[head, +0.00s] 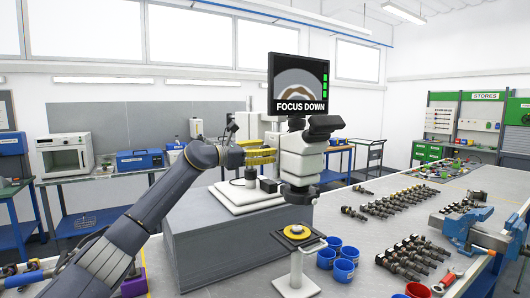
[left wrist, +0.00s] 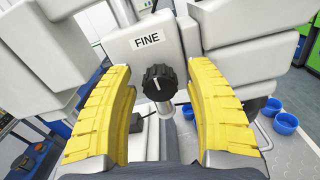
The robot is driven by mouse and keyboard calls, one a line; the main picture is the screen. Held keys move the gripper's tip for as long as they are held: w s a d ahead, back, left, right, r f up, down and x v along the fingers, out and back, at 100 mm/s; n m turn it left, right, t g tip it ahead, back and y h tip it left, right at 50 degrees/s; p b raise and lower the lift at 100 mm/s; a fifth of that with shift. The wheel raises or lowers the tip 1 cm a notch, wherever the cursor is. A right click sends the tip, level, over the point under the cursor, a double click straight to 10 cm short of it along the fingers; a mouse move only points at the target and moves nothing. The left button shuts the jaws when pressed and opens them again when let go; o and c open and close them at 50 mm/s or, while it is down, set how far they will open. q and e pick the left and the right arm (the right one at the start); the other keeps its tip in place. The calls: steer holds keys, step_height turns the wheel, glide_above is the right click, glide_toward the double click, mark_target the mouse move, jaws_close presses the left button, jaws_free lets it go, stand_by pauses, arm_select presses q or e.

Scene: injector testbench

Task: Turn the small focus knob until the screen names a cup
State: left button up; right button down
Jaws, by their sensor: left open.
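The screen (head: 298,85) on top of the white microscope (head: 302,160) reads "FOCUS DOWN" under a grey and brown picture, with green bars at its right. In the left wrist view a small black ribbed knob (left wrist: 160,82) sits under a "FINE" label (left wrist: 148,40) on the white microscope body. My left gripper (left wrist: 166,110) is open, with its yellow fingers on both sides of the knob and a gap on each side. In the head view my left gripper (head: 262,157) reaches the microscope's left side, and the knob is hidden there. My right gripper is not in view.
The microscope stands on a grey block (head: 215,235). In front are a small stand with a yellow ring (head: 297,232) and several blue cups (head: 344,270). Injectors (head: 410,255) lie in rows at the right, near a blue vise (head: 470,225).

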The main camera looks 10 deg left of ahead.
arm_select(q)
steer(key=shift+c, duration=0.5)
jaws_close()
